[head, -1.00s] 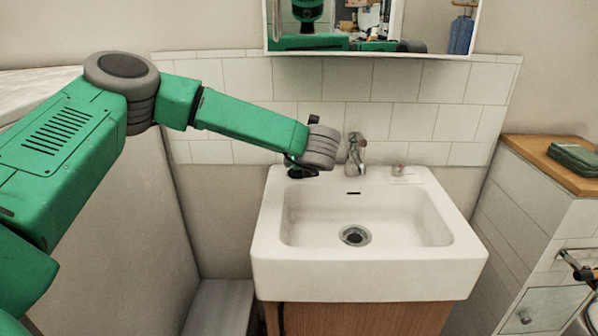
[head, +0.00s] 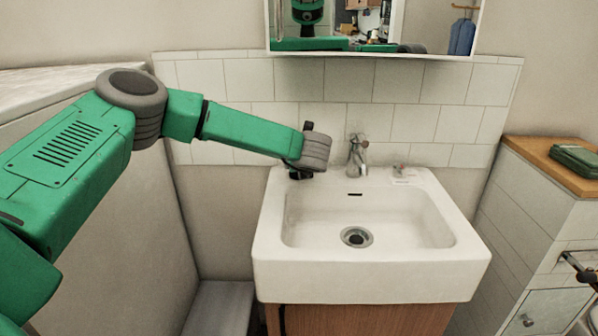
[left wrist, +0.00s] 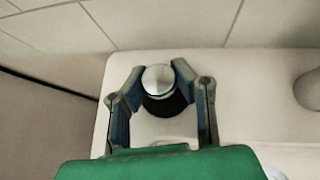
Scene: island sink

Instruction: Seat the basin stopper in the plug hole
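The basin stopper, with a round chrome top (left wrist: 158,78) and a dark part below, is at the basin's back left corner in the left wrist view. My left gripper (left wrist: 158,66) has one finger on each side of the chrome top, very close to it. I cannot tell whether the fingers touch it. In the head view my left gripper (head: 298,173) is a dark shape low over the rim, partly hidden by my wrist. The plug hole (head: 356,237) is an uncovered metal ring with a dark middle in the basin floor. My right gripper is out of view.
The tap (head: 357,155) stands on the back rim of the white basin (head: 272,268), just right of my left wrist. A small clear object (head: 399,170) stands further right on the rim. The bowl is empty. A tiled wall and mirror cabinet (head: 375,52) are behind.

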